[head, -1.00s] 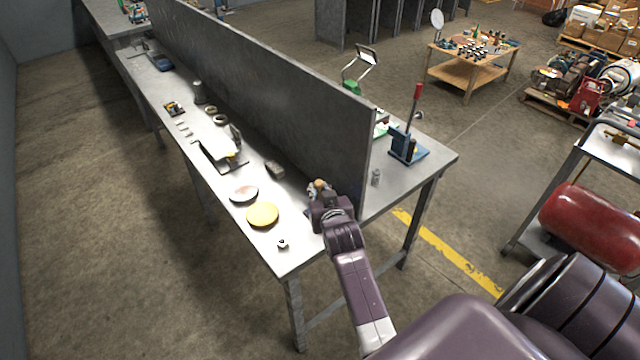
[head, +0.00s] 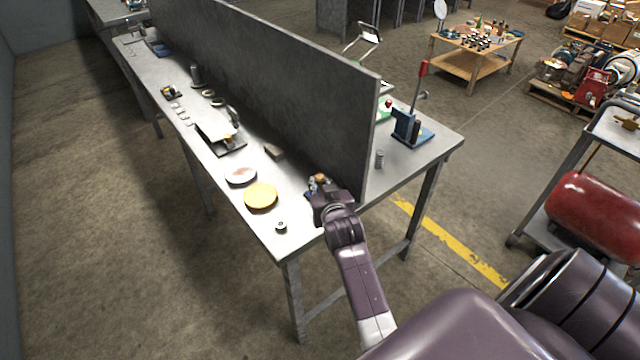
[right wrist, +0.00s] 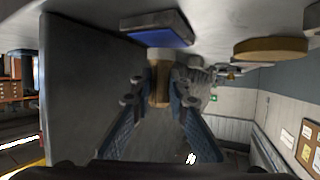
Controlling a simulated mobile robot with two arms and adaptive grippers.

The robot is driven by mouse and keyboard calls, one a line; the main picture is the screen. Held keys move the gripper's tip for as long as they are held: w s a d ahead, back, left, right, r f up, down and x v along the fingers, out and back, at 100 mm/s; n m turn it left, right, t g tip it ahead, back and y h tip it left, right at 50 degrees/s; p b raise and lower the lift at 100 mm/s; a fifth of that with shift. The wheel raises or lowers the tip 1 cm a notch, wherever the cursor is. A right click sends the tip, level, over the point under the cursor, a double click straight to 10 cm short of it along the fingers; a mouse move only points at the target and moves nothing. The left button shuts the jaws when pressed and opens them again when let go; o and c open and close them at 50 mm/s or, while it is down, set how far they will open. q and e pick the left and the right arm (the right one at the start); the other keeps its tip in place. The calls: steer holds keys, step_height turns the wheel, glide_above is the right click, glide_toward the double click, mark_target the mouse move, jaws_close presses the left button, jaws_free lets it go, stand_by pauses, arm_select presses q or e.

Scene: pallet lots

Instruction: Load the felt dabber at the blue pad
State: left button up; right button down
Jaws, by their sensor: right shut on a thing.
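My right gripper (head: 322,187) is over the near end of the long grey bench, beside the upright panel. It is shut on the felt dabber (right wrist: 159,85), whose tan handle is between the fingers and whose pale head points at the bench top. In the right wrist view my right gripper (right wrist: 157,92) has the blue pad (right wrist: 150,38) just beyond the dabber's head. I cannot tell whether head and pad touch. In the head view the gripper mostly hides the pad. My left gripper is not in view.
A yellow disc (head: 261,196), a pale dish (head: 241,175) and a small metal nut-like piece (head: 281,227) lie left of the gripper. The tall panel (head: 290,85) stands close on its right. A blue lever press (head: 410,130) stands beyond it. Bare bench lies around the disc.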

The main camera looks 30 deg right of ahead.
mark_target(320, 177)
steer(key=shift+f, duration=0.15)
stand_by(0.5)
steer(key=shift+f+b, duration=0.35)
steer(key=shift+f, duration=0.15)
stand_by(0.7)
steer(key=shift+r, duration=0.1)
step_height(320, 177, up, 7)
steer(key=p, duration=0.7)
steer(key=shift+p, duration=0.3)
stand_by(0.4)
